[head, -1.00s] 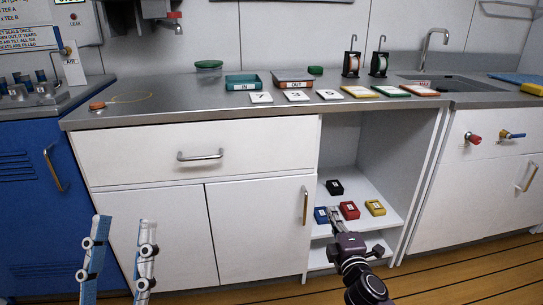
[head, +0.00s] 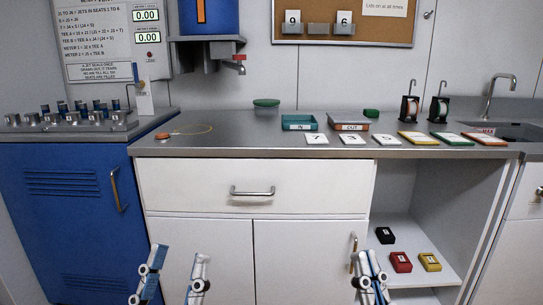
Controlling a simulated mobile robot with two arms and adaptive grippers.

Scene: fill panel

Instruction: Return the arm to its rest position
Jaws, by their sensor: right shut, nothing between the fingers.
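My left gripper (head: 174,268) stands at the bottom left of the head view, in front of the white cabinet doors. Its two blue and white fingers are well apart, with nothing between them. My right gripper (head: 366,272) is at the bottom, right of centre, in front of the open shelf's left edge. Its fingers are together and hold nothing. On the shelf, a black box (head: 385,235), a red box (head: 401,262) and a yellow box (head: 430,262) stand right of it. No blue box can be made out; the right gripper covers that spot.
The white drawer (head: 200,190) and doors are shut under the grey counter (head: 240,140). The counter carries an IN tray (head: 299,123), an OUT tray (head: 348,122), numbered cards and two reel stands. A blue cabinet (head: 65,220) stands at the left.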

